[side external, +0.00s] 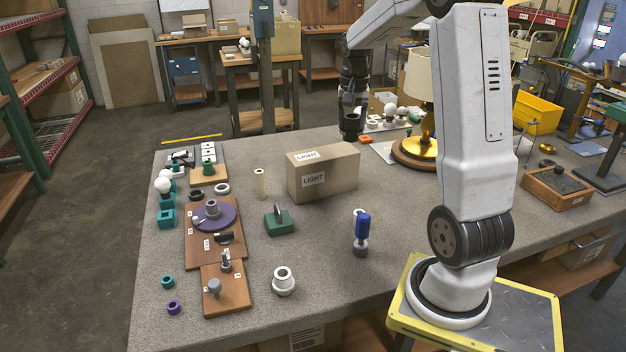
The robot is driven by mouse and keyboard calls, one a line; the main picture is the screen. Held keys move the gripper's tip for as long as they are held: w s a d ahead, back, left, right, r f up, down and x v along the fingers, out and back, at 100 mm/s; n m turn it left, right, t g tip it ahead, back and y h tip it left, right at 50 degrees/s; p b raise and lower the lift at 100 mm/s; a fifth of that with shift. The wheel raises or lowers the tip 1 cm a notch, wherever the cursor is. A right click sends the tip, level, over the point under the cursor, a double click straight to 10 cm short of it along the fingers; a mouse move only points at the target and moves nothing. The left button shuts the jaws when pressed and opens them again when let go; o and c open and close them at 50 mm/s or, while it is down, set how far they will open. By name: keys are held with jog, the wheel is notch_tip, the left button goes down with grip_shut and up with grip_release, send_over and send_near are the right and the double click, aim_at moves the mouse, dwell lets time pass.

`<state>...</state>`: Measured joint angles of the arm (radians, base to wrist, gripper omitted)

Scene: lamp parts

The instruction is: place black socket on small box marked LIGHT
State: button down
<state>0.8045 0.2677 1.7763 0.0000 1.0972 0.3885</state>
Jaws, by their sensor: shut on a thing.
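The small cardboard box marked LIGHT (335,182) stands on the grey workbench, with white labels on its top and front. My gripper (352,103) is dark and points down, beyond the box's far right corner in the picture. It is shut on a dark cylindrical piece that looks like the black socket (350,127), at its lower end. The socket appears apart from the box. Its exact height above the bench and the gripper's fingers are hard to make out at this size.
A lamp with a brass base (415,148) and cream shade stands right of my gripper. A small orange part (365,139) lies close by. A beige cylinder (260,183), a green block (279,221) and a blue-handled tool (362,230) stand around the box. Wooden boards with parts (226,284) lie left.

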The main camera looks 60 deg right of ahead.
jog(key=shift+s+d+r, duration=0.2)
jog(key=shift+d+r, duration=0.1)
jog(key=shift+r, duration=0.1)
jog(key=shift+w, duration=0.1)
jog(key=shift+w+d+f, duration=0.3)
jog(key=shift+w, duration=0.1)
jog(key=shift+w+d+f, duration=1.25)
jog(key=shift+w+f, duration=0.2)
jog(key=shift+w, duration=0.15)
jog(key=shift+w+d+f, duration=1.3)
jog(key=shift+w+f, duration=0.2)
jog(key=shift+w, duration=0.15)
jog(key=shift+w+d+f, duration=1.25)
jog(key=shift+w+f, duration=0.2)
jog(key=shift+w, duration=0.15)
